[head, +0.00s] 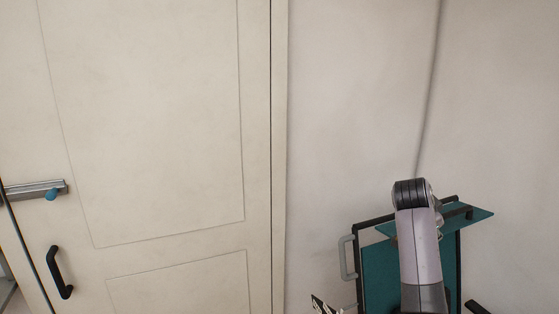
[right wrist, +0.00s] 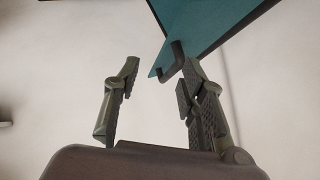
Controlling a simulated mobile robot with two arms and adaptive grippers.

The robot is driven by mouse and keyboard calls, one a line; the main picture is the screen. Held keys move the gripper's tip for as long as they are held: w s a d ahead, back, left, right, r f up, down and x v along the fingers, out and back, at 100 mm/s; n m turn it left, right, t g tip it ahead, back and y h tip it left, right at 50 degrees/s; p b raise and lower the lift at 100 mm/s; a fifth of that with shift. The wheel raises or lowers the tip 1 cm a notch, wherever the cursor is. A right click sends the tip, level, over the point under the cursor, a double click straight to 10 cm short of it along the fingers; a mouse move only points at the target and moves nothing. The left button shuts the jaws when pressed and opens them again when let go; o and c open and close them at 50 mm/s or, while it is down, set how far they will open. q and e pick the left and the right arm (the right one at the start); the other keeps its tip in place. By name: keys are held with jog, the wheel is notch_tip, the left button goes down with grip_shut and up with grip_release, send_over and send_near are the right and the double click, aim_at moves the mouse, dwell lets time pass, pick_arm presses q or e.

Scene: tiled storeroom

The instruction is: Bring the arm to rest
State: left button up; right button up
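My right arm rises from the bottom right of the head view, in front of a teal panelled object. Its gripper cannot be made out clearly there. In the right wrist view my right gripper (right wrist: 160,80) has its two fingers well apart, with nothing between them. The right fingertip overlaps the black bracket of the teal panel (right wrist: 205,30) in the picture; I cannot tell whether they touch.
A cream door (head: 150,130) fills the left, with a black handle (head: 60,273) and a metal latch (head: 30,190) with a blue knob (head: 51,194). The black-framed teal object (head: 380,270) stands against the bare wall (head: 350,100). A small black-and-white piece (head: 322,305) shows at the bottom edge.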

jog(key=s+a+f+n+y, duration=0.15)
jog(key=s+f+n, duration=0.25)
jog(key=s+f, duration=0.5)
jog(key=s+a+f+n+y, duration=0.1)
jog(key=s+a+f+n, duration=0.35)
jog(key=f, duration=0.85)
jog(key=s+a+f+n+g+y, duration=0.1)
jog(key=s+a+f+n+y, duration=0.2)
jog(key=s, duration=0.7)
jog(key=s+a+f+n+g, duration=0.15)
jog(key=s+a, duration=0.25)
jog(key=s, duration=0.6)
jog(key=s+a+f+n+g+y, duration=0.15)
jog(key=s+a+n, duration=0.25)
jog(key=s, duration=0.6)
notch_tip(320, 180, down, 31)
jog(key=s+b, duration=0.2)
pick_arm(q)
notch_tip(320, 180, down, 4)
jog(key=shift+r+b, duration=0.1)
jog(key=shift+b, duration=0.85)
pick_arm(e)
jog(key=s+d+f, duration=0.1)
jog(key=s+f, duration=0.6)
jog(key=s, duration=0.1)
jog(key=s+d+f+g, duration=0.1)
jog(key=s+d+f, duration=0.1)
jog(key=s+f, duration=0.6)
jog(key=shift+d, duration=0.25)
